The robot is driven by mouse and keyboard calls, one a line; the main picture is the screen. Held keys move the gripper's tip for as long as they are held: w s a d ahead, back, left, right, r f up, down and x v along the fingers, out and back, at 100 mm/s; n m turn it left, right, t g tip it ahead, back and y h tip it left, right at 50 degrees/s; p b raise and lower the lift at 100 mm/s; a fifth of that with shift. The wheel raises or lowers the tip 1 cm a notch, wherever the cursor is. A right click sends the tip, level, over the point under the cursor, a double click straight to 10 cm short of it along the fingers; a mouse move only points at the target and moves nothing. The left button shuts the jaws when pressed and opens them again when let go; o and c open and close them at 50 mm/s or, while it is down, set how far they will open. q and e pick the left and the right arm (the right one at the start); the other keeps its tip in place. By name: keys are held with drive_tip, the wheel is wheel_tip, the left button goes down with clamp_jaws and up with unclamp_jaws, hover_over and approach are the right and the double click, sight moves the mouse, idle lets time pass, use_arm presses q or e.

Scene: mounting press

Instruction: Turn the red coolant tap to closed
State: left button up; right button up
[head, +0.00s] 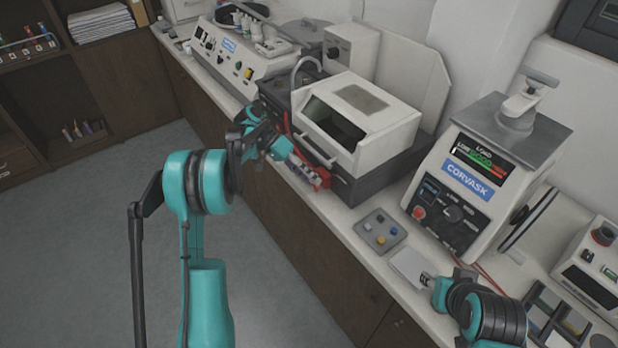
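A small red part (318,178), which may be the coolant tap, shows at the front left edge of the white-hooded machine (385,112). Its handle position is too small to tell. My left gripper (268,140), dark with teal parts, is at the machine's left front side, close to the red part. Its fingertips are small and overlap the machine's front, so I cannot tell if they touch the red part or how far they are open. My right gripper (428,281) is low over the bench at the right, by a pale flat pad (409,264); its fingers are mostly hidden.
A grey plate with coloured knobs (380,231) lies on the bench. The Corvask press (480,185) stands right of it, with a compartment tray (556,318) at the lower right. A control console (240,60) stands at the back left. The floor at left is clear.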

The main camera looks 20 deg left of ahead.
use_arm(q)
drive_tip(key=shift+r, duration=0.1)
drive_tip(key=v, duration=1.1)
drive_tip(key=shift+a+r, duration=0.25)
drive_tip(key=shift+a, duration=0.1)
drive_tip(key=s+d+r+n+t+y, duration=0.35)
drive_tip(key=s+d+r+y, duration=0.2)
drive_tip(key=s+d, duration=0.45)
drive_tip(key=s+f+n+t+y, duration=0.1)
drive_tip(key=s+f+t+y, duration=0.1)
drive_tip(key=s, duration=0.7)
drive_tip(key=s+f+n+t+y, duration=0.1)
drive_tip(key=s+f+t+y, duration=0.1)
drive_tip(key=s, duration=0.7)
wheel_tip(320, 180, down, 2)
drive_tip(key=shift+s+a+f+t, duration=0.15)
drive_tip(key=shift+s+t, duration=0.05)
drive_tip(key=shift+t, duration=0.35)
